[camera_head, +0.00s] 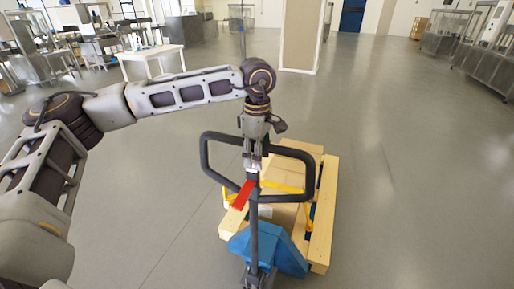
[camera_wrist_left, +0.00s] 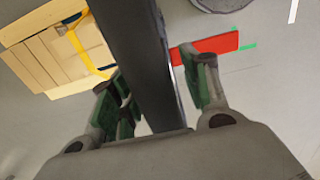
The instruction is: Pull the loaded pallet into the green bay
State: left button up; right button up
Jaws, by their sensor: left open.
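The pallet jack has a blue body (camera_head: 285,255), a dark upright shaft (camera_head: 255,225) and a black loop handle (camera_head: 308,178). A red piece (camera_head: 242,195) shows beside the shaft. Its forks are hidden under the wooden pallet (camera_head: 322,225), which carries light wooden or cardboard load and yellow parts (camera_head: 288,188). My left gripper (camera_head: 252,165) points down at the handle's middle. In the left wrist view, its green-padded fingers (camera_wrist_left: 158,85) are open on either side of the dark bar (camera_wrist_left: 143,60). A small green mark (camera_wrist_left: 248,46) shows there; the whole green bay is not visible. My right gripper is out of view.
Open grey floor lies left and right of the jack. A beige pillar (camera_head: 300,38) stands behind it. A white table (camera_head: 152,54) stands at the back left, and metal equipment (camera_head: 487,65) lines the right side.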

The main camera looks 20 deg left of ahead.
pick_arm(q)
jog(key=shift+f, duration=0.1)
grip_shut()
dwell(0.3)
dwell(0.6)
jog(key=shift+f, duration=0.1)
dwell(0.4)
